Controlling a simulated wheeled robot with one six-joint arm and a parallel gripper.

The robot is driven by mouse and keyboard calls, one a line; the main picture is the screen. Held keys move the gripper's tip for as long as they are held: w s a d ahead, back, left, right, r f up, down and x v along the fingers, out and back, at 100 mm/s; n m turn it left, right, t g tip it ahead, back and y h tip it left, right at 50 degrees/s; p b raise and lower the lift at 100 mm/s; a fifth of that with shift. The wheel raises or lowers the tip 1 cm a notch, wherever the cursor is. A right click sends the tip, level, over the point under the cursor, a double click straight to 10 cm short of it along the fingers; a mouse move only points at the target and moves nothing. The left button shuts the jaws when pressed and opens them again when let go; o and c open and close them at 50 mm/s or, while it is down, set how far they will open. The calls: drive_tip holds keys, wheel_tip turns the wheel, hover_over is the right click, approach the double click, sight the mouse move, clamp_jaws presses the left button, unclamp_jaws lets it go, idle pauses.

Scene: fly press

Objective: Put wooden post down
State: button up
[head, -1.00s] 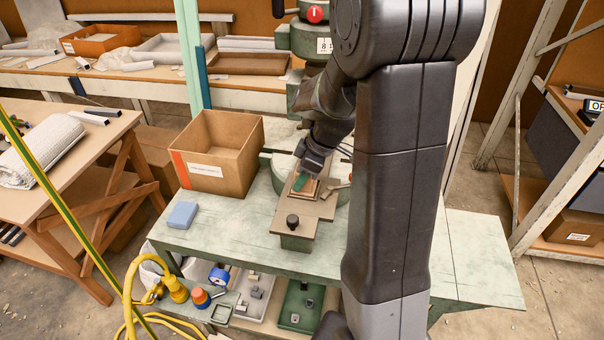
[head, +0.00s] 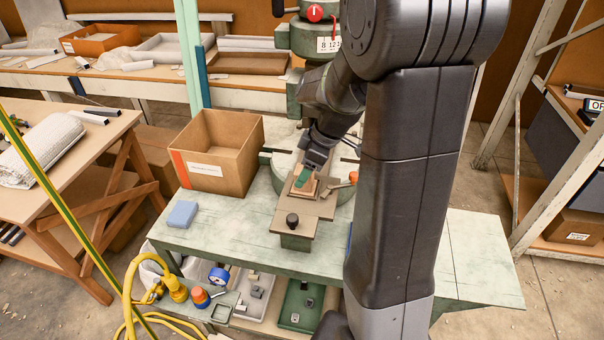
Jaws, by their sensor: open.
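A small light-brown wooden piece (head: 311,188), which I take for the wooden post, is on the brown fixture plate (head: 292,212) below the press. My gripper (head: 306,178) is right above the wooden piece and partly covers it. The gripper is open; its fingers are small and partly hidden in this view. A green patch shows at the fingertips; I cannot tell whether it is part of the gripper or a separate part. Whether the fingers touch the wooden piece is unclear.
An open cardboard box (head: 215,180) and a blue block (head: 182,214) are left on the green bench (head: 240,232). An orange-tipped handle (head: 353,177) is to the right. The green press (head: 305,42) rises behind.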

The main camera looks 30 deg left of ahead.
drive_tip(key=v, duration=0.9)
drive_tip(key=shift+r, duration=0.35)
drive_tip(key=shift+d, duration=0.15)
drive_tip(key=x, duration=1.2)
drive_tip(key=shift+w+r+p, duration=0.1)
drive_tip(key=shift+r+p, duration=0.1)
drive_tip(key=shift+p, duration=0.1)
drive_tip(key=shift+r+b, duration=0.35)
drive_tip(key=shift+r, duration=1.1)
drive_tip(key=shift+f, duration=0.1)
